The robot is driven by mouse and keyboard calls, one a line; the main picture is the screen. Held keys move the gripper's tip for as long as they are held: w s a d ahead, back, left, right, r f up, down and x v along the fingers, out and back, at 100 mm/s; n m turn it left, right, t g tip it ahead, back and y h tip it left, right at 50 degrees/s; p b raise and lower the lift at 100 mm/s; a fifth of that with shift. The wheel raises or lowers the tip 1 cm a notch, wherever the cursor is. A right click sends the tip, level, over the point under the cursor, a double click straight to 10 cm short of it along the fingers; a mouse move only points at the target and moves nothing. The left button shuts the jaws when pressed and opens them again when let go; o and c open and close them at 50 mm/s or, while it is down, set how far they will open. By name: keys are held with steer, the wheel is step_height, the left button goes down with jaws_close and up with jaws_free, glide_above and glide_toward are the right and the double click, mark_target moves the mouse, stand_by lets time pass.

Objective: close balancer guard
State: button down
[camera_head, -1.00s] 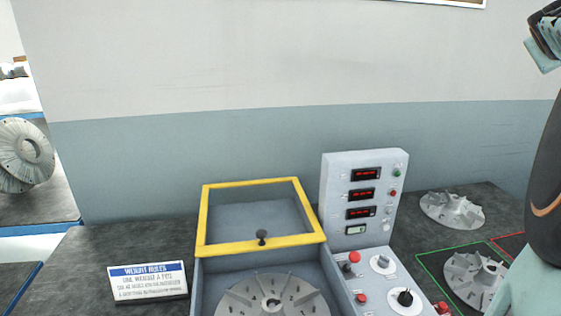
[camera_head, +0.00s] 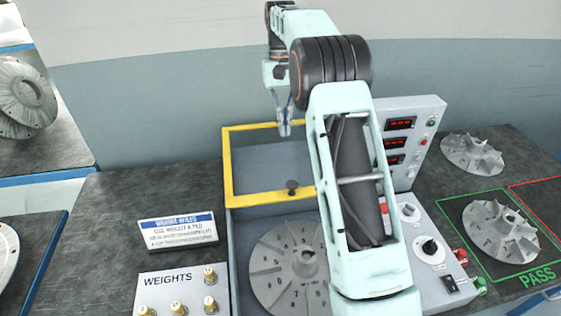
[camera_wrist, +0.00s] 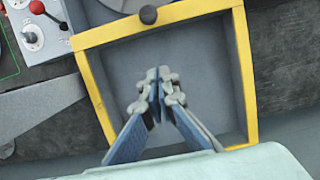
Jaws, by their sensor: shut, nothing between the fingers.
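The balancer guard is a yellow frame (camera_head: 228,170) with a dark round knob (camera_head: 292,186) on its front bar. It stands raised behind the numbered grey rotor (camera_head: 290,265), which lies uncovered. My gripper (camera_head: 285,130) is shut and empty, by the guard's far top edge in the head view. In the wrist view my fingertips (camera_wrist: 158,75) point into the area inside the guard frame (camera_wrist: 95,85), with the knob (camera_wrist: 148,15) beyond them. I cannot tell whether they touch it. My arm hides the guard's right side in the head view.
The display panel (camera_head: 432,115) and control box (camera_head: 445,262) stand right of the guard, partly behind my arm. A weights tray (camera_head: 160,296) and a sign (camera_head: 178,232) are at left. Finned impellers (camera_head: 472,153) lie at right. A wall rises behind the bench.

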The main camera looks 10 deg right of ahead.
steer(key=x, duration=1)
steer(key=shift+s+f, duration=0.25)
steer(key=shift+f, duration=0.05)
steer(key=shift+s+r, duration=0.15)
steer(key=shift+s, duration=0.15)
steer(key=shift+s+p, duration=0.35)
steer(key=shift+s, duration=1.25)
steer(key=shift+s, duration=0.15)
